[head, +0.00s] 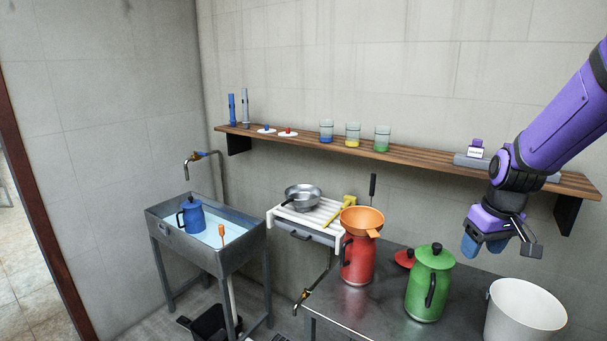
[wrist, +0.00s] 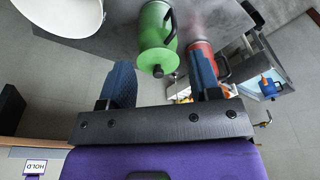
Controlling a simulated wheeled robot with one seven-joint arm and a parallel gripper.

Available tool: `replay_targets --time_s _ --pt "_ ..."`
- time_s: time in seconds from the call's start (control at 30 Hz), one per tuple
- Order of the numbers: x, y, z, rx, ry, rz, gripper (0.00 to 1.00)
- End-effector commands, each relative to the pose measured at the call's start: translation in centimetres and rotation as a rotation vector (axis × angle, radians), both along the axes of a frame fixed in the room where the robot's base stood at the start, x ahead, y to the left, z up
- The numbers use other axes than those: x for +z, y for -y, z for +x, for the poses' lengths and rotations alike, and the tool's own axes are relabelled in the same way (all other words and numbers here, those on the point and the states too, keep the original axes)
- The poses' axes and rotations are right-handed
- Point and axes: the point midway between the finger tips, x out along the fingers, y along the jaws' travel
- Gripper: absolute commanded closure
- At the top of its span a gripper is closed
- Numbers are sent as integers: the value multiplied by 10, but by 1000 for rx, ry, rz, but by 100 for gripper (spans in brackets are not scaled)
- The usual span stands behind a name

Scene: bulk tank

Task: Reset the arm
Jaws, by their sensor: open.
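My purple arm reaches in from the right in the head view, and my gripper (head: 487,246) hangs above the right part of the metal table. Its two blue fingertips also show in the wrist view (wrist: 162,82), spread apart with nothing between them. A green can with a black handle (head: 430,283) stands below and left of my gripper; it also shows in the wrist view (wrist: 154,30). A red can (head: 357,262) with an orange funnel (head: 362,219) on top stands behind it to the left. A white bucket (head: 525,312) stands below my gripper to the right.
A wooden shelf (head: 420,155) along the wall holds several jars and flashlights, close behind my arm. A metal sink (head: 178,228) with a blue can (head: 192,214) stands at left. A small white rack (head: 310,216) holds a metal pan (head: 303,196). A red lid (head: 404,258) lies by the green can.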

Motion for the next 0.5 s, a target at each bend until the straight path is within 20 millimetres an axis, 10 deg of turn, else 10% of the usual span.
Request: replay_targets --time_s 0.5 --pt "50 -18 -34 -29 61 10 43"
